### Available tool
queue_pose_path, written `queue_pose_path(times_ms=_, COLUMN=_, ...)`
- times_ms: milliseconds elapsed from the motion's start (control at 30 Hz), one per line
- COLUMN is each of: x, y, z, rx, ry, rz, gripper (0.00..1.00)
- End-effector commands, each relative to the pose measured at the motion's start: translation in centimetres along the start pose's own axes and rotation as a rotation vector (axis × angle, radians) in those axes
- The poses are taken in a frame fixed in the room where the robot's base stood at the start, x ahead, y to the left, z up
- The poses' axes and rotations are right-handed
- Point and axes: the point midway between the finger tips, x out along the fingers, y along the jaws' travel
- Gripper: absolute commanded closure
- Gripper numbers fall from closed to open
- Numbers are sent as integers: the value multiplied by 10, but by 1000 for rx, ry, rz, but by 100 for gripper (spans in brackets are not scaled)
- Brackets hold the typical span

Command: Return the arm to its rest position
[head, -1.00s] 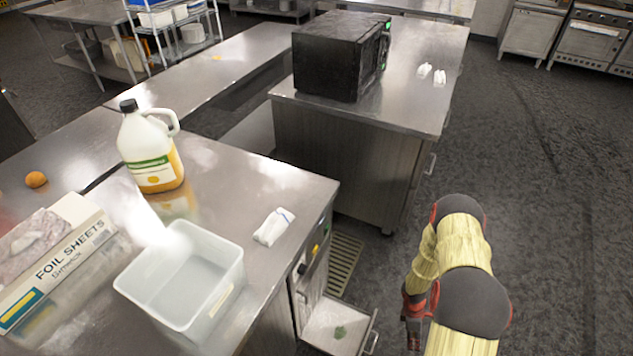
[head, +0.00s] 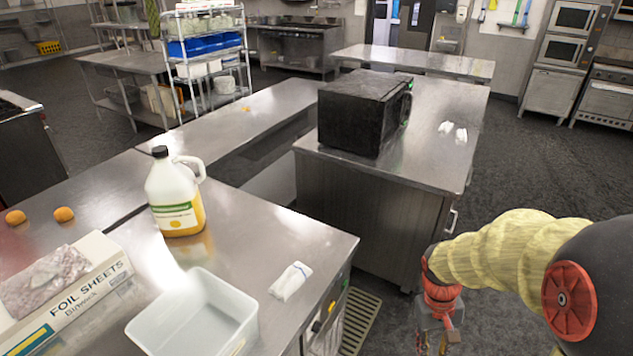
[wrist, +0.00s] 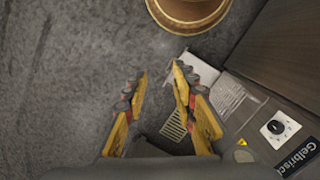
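My gripper (head: 438,330) hangs at the lower right of the head view, past the front side of the near steel counter (head: 318,247) and over the floor. In the wrist view my gripper (wrist: 160,82) shows its two yellow fingers apart with nothing between them. My arm, in a pale yellow sleeve, reaches in from the right edge of the head view.
A clear plastic bin (head: 190,318), a juice jug (head: 175,195), a foil sheets box (head: 75,290) and a white packet (head: 291,281) stand on the near counter. A black microwave (head: 350,115) stands on the farther counter. Open floor (head: 540,165) lies right.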

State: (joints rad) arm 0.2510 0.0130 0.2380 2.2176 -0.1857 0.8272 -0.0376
Motion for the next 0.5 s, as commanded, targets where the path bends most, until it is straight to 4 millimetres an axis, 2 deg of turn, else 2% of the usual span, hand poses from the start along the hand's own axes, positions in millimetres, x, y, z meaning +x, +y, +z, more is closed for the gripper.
queue_pose_path(times_ms=33, x=-18, y=-8, z=8, rx=18, ry=34, rz=-9, gripper=73)
queue_pose_path(times_ms=100, x=-39, y=-20, z=20, rx=42, ry=72, rz=-25, gripper=73)
queue_pose_path(times_ms=500, x=-137, y=-72, z=80, rx=41, ry=376, rz=-107, gripper=73)
